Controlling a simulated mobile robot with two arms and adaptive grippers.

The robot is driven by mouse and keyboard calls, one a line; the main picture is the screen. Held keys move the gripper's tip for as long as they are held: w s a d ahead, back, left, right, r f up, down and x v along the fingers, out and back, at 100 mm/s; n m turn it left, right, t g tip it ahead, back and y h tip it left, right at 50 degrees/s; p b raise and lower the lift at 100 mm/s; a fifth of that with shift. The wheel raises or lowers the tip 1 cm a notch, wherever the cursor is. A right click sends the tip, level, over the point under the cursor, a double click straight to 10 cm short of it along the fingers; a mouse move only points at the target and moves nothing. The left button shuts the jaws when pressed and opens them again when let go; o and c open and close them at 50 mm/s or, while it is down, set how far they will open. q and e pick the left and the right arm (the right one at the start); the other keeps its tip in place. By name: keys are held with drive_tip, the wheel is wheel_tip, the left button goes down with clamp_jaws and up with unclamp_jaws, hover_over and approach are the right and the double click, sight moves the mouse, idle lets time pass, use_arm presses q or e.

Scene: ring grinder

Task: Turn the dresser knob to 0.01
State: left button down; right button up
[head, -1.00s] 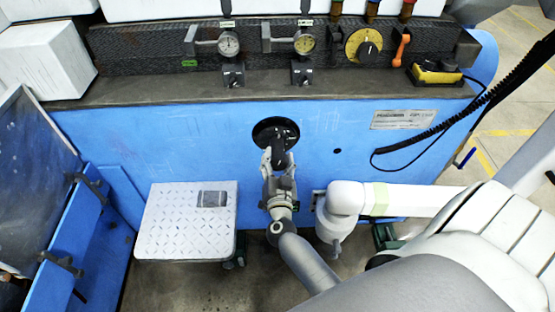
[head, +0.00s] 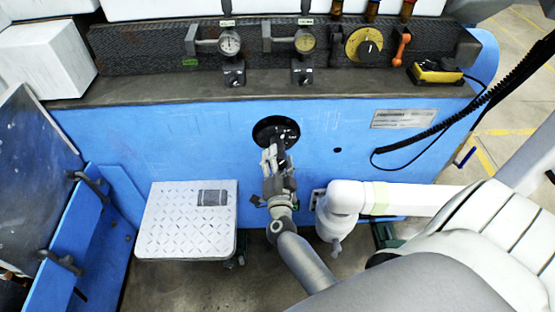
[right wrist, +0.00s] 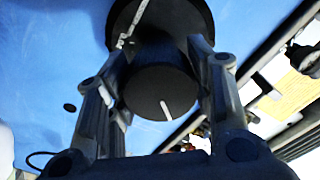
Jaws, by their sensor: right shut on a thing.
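The dresser knob (right wrist: 158,92) is a black round knob with a white pointer line. It stands out from a black round dial plate (head: 268,129) on the blue machine front. In the right wrist view the pointer line slants, its lower end toward the right. My right gripper (head: 270,155) is at the knob, with one finger on each side. The right wrist view shows the gripper (right wrist: 160,58) shut on the knob. Most of the scale on the dial is hidden or too small to read. My left gripper is not in view.
Two gauges (head: 229,43) and a yellow dial (head: 364,46) sit on the ledge above. A yellow box (head: 436,73) with a black cable is at the right. A white step plate (head: 187,222) stands left of my arm. A blue panel (head: 95,245) is at the far left.

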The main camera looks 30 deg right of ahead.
drive_tip(key=o, duration=1)
drive_tip(key=shift+o, duration=0.2)
drive_tip(key=v, duration=0.7)
drive_tip(key=shift+s+a, duration=0.2)
drive_tip(key=shift+s, duration=0.05)
